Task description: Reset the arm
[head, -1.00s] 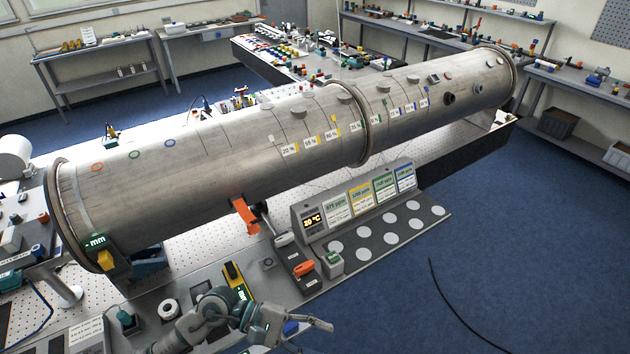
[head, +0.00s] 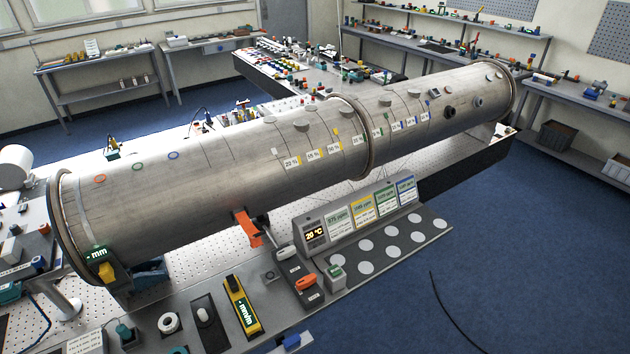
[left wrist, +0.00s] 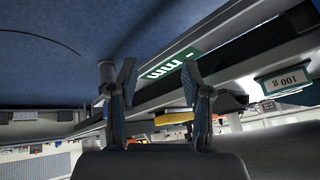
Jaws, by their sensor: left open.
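My left gripper (left wrist: 160,85) shows only in the left wrist view, its two dark fingers apart with nothing held between them. Behind the fingers, that view shows a green panel with white "mm" lettering (left wrist: 168,64) and a yellow object (left wrist: 174,118), both partly hidden. No arm shows in the head view. The large metal pipe (head: 215,155) lies across the table, and my right gripper is in neither view.
In the head view, the table's front strip holds a yellow tool (head: 242,305), a white roll (head: 169,322), an orange-handled item (head: 306,282) and a display console (head: 312,235). Blue floor (head: 540,270) is open at right, with a black cable (head: 447,310). A "100 g" label (left wrist: 284,80) shows in the wrist view.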

